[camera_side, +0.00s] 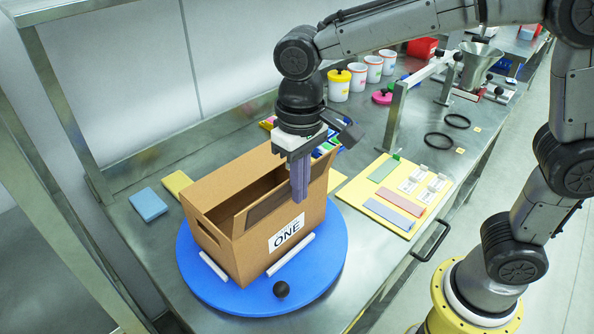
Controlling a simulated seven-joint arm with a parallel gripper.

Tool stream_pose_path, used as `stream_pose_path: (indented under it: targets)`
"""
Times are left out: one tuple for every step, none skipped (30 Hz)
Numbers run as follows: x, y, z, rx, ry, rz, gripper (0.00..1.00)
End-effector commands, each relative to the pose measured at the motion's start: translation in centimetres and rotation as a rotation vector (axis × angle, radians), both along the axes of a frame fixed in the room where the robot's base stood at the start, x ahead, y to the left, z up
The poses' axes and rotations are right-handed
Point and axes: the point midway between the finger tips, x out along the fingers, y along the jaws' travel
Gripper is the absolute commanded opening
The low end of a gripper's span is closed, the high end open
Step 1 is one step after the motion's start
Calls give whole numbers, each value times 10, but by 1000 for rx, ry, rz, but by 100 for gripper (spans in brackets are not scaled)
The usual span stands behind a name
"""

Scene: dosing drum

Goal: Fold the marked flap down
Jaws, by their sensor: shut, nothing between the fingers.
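An open brown cardboard box (240,253) stands on a round blue turntable (330,262). A white label reading ONE (286,233) is on its front right side. The far long side (225,178) rises at the back, and a darker brown panel (258,212) runs along the front long edge. I cannot tell whether that panel is a folded flap or shaded inside wall. My gripper (298,198) points down at the front long edge above the label, fingers shut and empty. It hides part of that edge; touching or apart cannot be told.
White bars (291,257) and a black knob (281,289) sit on the turntable. Blue (148,204) and yellow (177,183) blocks lie left. A yellow board with coloured strips (383,207) lies right. Several cups (357,77) and a metal stand (396,115) are behind.

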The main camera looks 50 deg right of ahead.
Motion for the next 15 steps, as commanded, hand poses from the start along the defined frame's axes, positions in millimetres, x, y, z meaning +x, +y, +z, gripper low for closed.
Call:
stream_pose_path:
  targets:
    - [4,0,0,0,0,-1,0]
    - [6,0,0,0,0,-1,0]
    - [8,0,0,0,0,-1,0]
    - [10,0,0,0,0,-1,0]
    - [12,0,0,0,1,-1,0]
    - [14,0,0,0,1,-1,0]
    - [16,0,0,0,1,-1,0]
    - [18,0,0,0,1,-1,0]
    - [21,0,0,0,1,-1,0]
    - [23,0,0,0,1,-1,0]
    - [24,0,0,-1,1,-1,0]
    - [27,0,0,-1,1,-1,0]
    - [29,0,0,0,1,-1,0]
    - [31,0,0,0,0,-1,0]
    - [33,0,0,0,0,0,0]
